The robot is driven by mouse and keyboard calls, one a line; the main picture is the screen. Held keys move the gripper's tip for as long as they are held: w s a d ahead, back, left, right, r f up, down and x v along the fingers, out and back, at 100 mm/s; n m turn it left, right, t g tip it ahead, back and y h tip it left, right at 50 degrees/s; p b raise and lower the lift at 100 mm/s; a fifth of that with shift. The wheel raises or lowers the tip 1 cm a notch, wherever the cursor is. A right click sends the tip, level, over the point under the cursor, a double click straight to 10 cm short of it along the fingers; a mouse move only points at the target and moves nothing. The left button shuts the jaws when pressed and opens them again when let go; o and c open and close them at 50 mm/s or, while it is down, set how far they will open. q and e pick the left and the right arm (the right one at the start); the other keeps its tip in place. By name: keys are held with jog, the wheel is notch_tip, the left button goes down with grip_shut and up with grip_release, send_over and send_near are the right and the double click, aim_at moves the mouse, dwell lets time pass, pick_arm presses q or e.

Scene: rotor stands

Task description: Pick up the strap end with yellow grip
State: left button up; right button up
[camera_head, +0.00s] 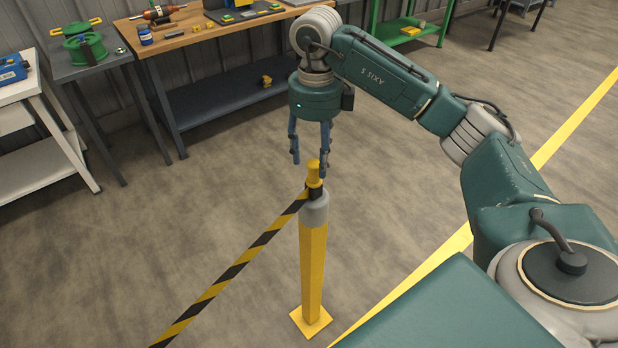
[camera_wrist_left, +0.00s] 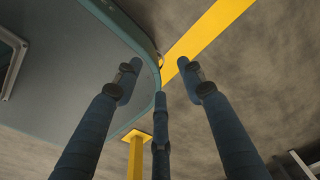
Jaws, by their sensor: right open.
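The strap end with the yellow grip (camera_head: 314,174) sits on top of the yellow post (camera_head: 313,265), at the grey cap. A black and yellow striped strap (camera_head: 232,275) runs from it down to the lower left. My right gripper (camera_head: 310,168) is open, pointing down, with its blue fingers just above and around the level of the grip's top. Whether they touch it cannot be told. In the left wrist view, my left gripper (camera_wrist_left: 160,85) shows its fingers spread apart with nothing between them. Part of the yellow post (camera_wrist_left: 136,158) shows below.
A wooden-topped workbench (camera_head: 190,38) with tools stands at the back, beside a grey table (camera_head: 85,70) and a white cart (camera_head: 40,90) at left. A green shelf unit (camera_head: 405,30) stands at back right. The floor around the post is clear, with a yellow line (camera_head: 560,140) across it.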

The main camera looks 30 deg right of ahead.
aim_at(315, 182)
jog(key=f, duration=0.3)
jog(key=shift+s+f+p, duration=0.25)
jog(key=shift+s+p, duration=0.1)
notch_tip(315, 182, down, 2)
jog(key=shift+w+a+f+p, duration=0.1)
jog(key=shift+w+f+p, duration=0.05)
jog(key=shift+p, duration=0.6)
notch_tip(315, 182, down, 2)
jog(key=shift+f, duration=0.25)
jog(key=c, duration=1.1)
pick_arm(q)
jog(key=s+r, duration=0.2)
jog(key=s, duration=0.1)
jog(key=shift+r, duration=0.3)
pick_arm(e)
jog(key=o, duration=1.1)
